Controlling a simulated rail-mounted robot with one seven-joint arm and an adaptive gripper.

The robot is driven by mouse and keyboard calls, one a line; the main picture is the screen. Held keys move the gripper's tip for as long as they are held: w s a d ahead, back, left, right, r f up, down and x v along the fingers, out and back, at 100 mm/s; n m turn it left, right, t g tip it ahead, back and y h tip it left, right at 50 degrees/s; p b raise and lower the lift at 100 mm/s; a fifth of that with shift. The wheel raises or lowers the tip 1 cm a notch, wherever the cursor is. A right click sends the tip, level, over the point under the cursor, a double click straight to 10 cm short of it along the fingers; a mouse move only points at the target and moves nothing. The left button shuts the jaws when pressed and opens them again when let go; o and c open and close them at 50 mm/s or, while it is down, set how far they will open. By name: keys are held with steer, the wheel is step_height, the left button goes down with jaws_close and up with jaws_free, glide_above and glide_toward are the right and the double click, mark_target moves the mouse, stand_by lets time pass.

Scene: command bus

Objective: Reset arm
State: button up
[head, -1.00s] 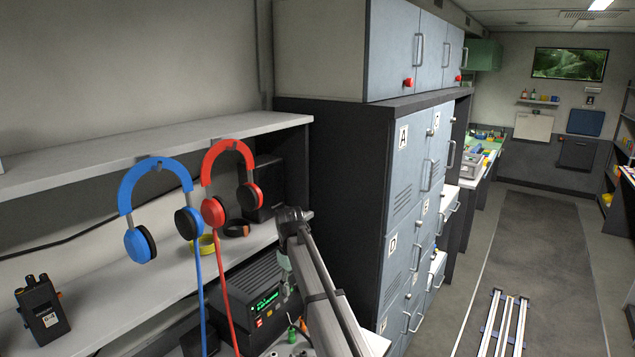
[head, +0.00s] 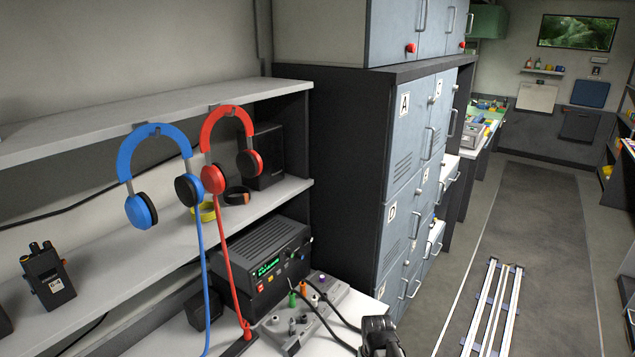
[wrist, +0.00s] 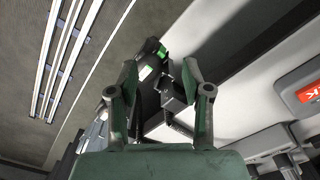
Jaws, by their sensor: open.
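My gripper (wrist: 160,82) shows in the wrist view with its two green fingers spread apart and nothing held between them. Beyond the fingers are a dark part with a small green patch, which I cannot identify for sure, and the floor.
A blue headset (head: 150,178) and a red headset (head: 222,165) hang from the upper shelf (head: 60,138). A radio unit (head: 262,262), a cable panel (head: 300,318) and a handheld radio (head: 48,276) stand nearby. Lettered lockers (head: 408,160) rise beyond. The aisle floor (head: 535,225) holds floor rails (head: 492,305).

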steer(key=s+d+f+g+b, duration=0.1)
steer(key=s+f+g+b, duration=0.2)
steer(key=s+f, duration=1.2)
steer(key=s+d+f+m+g+b, duration=0.1)
steer(key=s+f+g+b, duration=0.2)
steer(key=s+f+b, duration=0.4)
steer(key=s+f, duration=0.8)
steer(key=s, duration=0.4)
steer(key=shift+s+f+g, duration=0.2)
steer(key=shift+s+g, duration=0.2)
steer(key=shift+d, duration=0.1)
